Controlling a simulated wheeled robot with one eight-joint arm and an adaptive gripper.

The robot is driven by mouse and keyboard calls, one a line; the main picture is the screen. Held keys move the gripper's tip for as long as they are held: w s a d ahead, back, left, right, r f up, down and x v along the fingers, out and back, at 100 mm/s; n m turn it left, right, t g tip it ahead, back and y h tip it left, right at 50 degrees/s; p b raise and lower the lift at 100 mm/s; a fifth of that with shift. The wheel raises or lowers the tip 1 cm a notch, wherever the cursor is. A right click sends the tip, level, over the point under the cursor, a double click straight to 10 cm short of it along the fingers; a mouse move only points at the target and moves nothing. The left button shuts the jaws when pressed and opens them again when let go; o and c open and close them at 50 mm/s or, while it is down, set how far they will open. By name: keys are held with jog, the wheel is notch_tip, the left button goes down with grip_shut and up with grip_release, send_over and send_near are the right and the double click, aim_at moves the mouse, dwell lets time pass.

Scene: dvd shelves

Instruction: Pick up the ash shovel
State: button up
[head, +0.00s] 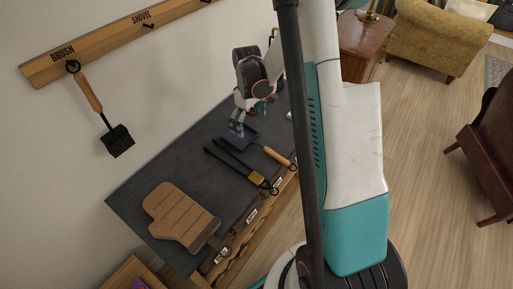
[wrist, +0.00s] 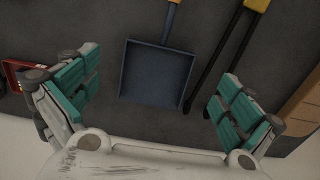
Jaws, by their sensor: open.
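The ash shovel (head: 241,137) lies on the dark grey counter in the head view. It has a blue pan and a wooden handle that points toward the counter's front edge. In the wrist view the blue pan (wrist: 157,72) lies between my open fingers, with part of the handle at the top edge. My gripper (head: 237,128) is over the counter by the shovel's pan, partly covering it in the head view. In the wrist view my gripper (wrist: 158,96) is wide open and empty, with teal pads either side of the pan. Its exact height above the shovel is unclear.
Black tongs with a yellow part (head: 256,177) lie close beside the shovel. A brush (head: 117,139) hangs from the wall rack (head: 110,38); the hook under SHOVEL is empty. A red object (wrist: 14,75) is at left.

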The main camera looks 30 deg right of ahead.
aim_at(250, 141)
notch_tip(250, 141, down, 9)
jog(key=b, duration=0.3)
jog(key=shift+s+b, duration=0.15)
jog(key=shift+b, duration=0.15)
jog(key=shift+r, duration=0.1)
jog(key=c, duration=1.1)
jog(key=shift+r, duration=0.1)
